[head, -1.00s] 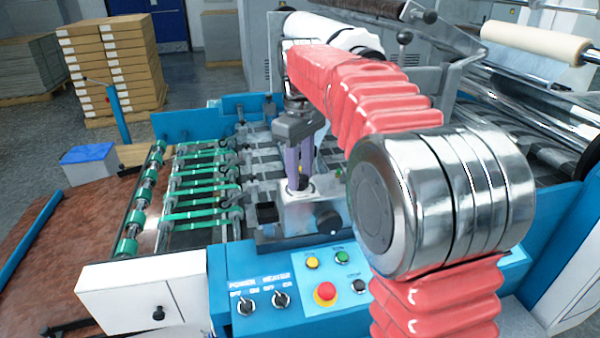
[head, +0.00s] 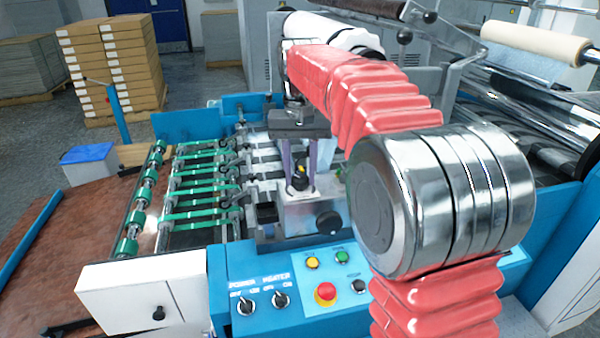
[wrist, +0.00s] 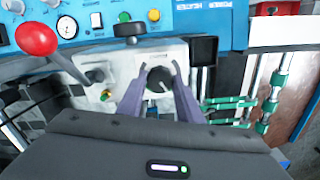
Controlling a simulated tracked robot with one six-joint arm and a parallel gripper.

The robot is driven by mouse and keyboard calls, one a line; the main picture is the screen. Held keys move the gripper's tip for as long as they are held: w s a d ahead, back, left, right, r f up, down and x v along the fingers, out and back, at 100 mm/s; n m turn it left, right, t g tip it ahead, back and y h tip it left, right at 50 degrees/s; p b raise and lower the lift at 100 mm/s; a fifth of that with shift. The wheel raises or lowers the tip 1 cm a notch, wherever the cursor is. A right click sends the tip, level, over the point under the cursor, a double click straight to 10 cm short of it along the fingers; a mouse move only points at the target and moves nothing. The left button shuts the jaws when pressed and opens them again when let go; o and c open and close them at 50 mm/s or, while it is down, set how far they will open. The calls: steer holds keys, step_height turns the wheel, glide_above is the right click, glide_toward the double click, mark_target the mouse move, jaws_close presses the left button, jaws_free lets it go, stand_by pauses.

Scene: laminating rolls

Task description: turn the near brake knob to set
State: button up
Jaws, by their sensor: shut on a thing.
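The near brake knob (head: 300,171) is a small dark knob with a yellow mark, on top of a pale metal block (head: 309,217) behind the control panel. My gripper (head: 300,180) points down at it, with one purple finger on each side. In the wrist view the dark knob (wrist: 160,79) sits between the two fingertips (wrist: 156,70), and my gripper is shut on it. The fingers hide parts of its sides. I cannot read any set marking by the knob.
A larger black knob (head: 328,222) sticks out of the block's front. The blue control panel (head: 258,318) with a red button (head: 325,292) lies nearer. Green belts (head: 200,195) run to the left.

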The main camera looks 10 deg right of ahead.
steer(key=m, duration=0.5)
steer(key=shift+m, duration=0.3)
steer(key=m, duration=0.5)
steer(key=shift+a+r, duration=0.1)
steer(key=o, duration=1)
steer(key=shift+o, duration=0.2)
